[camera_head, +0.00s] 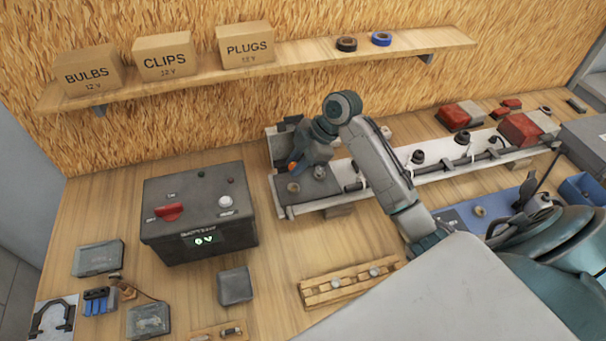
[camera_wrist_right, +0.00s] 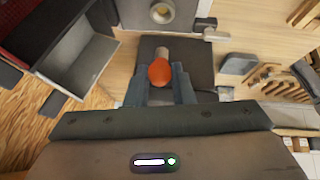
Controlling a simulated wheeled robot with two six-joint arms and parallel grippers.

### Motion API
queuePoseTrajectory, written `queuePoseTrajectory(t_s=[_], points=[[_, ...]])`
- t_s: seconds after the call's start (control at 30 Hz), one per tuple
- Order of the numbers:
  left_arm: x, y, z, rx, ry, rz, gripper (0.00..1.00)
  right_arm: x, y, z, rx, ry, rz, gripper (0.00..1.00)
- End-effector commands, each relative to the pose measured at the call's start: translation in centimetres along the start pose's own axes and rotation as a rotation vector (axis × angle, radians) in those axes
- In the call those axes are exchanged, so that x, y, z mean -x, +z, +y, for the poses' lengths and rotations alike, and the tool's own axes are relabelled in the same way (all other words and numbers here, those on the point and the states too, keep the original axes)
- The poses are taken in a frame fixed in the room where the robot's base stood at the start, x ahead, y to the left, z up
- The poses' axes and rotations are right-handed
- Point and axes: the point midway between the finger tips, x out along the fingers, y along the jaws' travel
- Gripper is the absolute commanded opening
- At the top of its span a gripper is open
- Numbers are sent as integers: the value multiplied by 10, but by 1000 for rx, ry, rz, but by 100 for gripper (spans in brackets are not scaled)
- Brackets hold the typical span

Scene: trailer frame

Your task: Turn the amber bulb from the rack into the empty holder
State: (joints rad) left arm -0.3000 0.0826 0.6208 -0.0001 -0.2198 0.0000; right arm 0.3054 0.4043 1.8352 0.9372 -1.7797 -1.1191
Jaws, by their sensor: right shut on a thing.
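My right gripper (camera_head: 296,164) is shut on the amber bulb (camera_head: 293,168) above the left end of the long white trailer frame (camera_head: 330,200). In the right wrist view the orange glass of the bulb (camera_wrist_right: 160,72) sits between the two fingers (camera_wrist_right: 158,88), and its pale base points away from the gripper. A round holder (camera_head: 293,187) on the dark plate lies just below the bulb in the head view. A round holder also shows beyond the bulb in the right wrist view (camera_wrist_right: 161,12). Whether bulb and holder touch is unclear. The wooden rack (camera_head: 350,283) lies in front, with two silvery round pieces in it.
A dark battery box (camera_head: 200,212) with a red switch stands left of the frame. A small grey box (camera_head: 235,286) lies in front of it. A shelf (camera_head: 290,62) with cartons runs along the back wall. Red lamps (camera_head: 455,115) and cables lie along the frame to the right.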

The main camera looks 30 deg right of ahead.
Motion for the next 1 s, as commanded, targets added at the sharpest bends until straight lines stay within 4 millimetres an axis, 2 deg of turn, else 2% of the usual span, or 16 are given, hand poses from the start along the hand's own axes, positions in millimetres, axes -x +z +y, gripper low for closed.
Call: queuePoseTrajectory(t_s=[0.23, 0.6, 1.0], points=[[-4, 3, 1, 0, 1, -4, 43, -2, 0, 6, 14, -9, 7, 12], [-35, 9, 8, 2, 5, -7, 43, -32, 18, 0, 14, -8, 7, 12], [-35, 3, 6, 2, 4, 1, 43, -32, 18, 0, 13, -8, 6, 12]])
